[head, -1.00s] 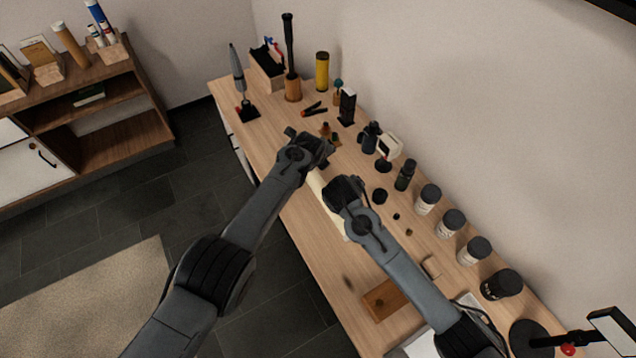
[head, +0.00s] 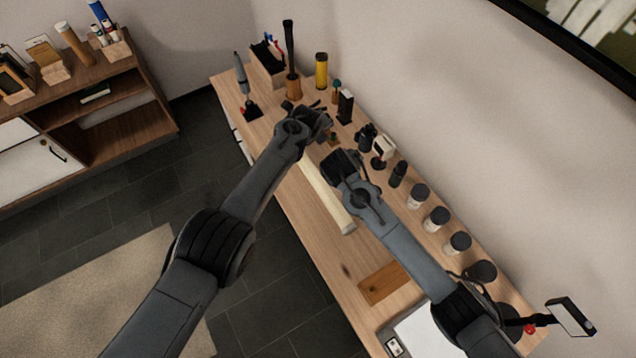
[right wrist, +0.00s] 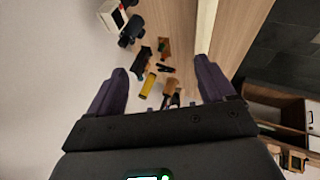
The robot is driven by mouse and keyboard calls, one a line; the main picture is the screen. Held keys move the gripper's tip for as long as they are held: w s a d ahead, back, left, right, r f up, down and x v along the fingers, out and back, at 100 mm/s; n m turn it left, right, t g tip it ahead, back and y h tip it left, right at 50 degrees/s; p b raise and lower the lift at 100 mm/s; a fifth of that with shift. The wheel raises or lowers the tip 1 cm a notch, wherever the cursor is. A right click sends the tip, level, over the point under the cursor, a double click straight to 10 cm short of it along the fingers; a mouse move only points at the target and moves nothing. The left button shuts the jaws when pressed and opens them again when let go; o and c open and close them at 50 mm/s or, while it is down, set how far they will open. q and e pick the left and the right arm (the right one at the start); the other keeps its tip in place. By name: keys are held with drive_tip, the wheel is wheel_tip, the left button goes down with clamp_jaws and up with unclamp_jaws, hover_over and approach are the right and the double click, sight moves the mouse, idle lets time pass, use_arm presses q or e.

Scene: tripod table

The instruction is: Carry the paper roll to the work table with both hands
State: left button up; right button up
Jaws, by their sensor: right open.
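The paper roll (head: 328,198) is a long cream cylinder lying on the wooden work table (head: 318,238), along its front edge. Its far end is hidden behind my arms in the head view. My left gripper (head: 318,116) is above the table beyond the roll's far end; its fingers are too dark to read. My right gripper (head: 338,158) is over the table on the wall side of the roll. In the right wrist view its two fingers (right wrist: 160,88) are spread with nothing between them, and the roll (right wrist: 206,25) shows past the right finger. Neither gripper visibly holds the roll.
Several jars (head: 437,219) and small items line the wall side. A yellow cylinder (head: 321,70) and a pen box (head: 268,62) stand at the far end. A wooden block (head: 383,283) lies nearer. A shelf (head: 95,115) stands left across open floor (head: 110,205).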

drive_tip(key=v, duration=1.1)
drive_tip(key=shift+s+f, duration=0.25)
drive_tip(key=shift+s, duration=0.1)
use_arm(q)
drive_tip(key=s+a+p, duration=0.4)
drive_tip(key=p, duration=0.3)
drive_tip(key=shift+a, duration=0.2)
use_arm(e)
wheel_tip(320, 180, up, 7)
use_arm(q)
drive_tip(key=shift+r, duration=0.1)
use_arm(e)
drive_tip(key=shift+r, duration=0.1)
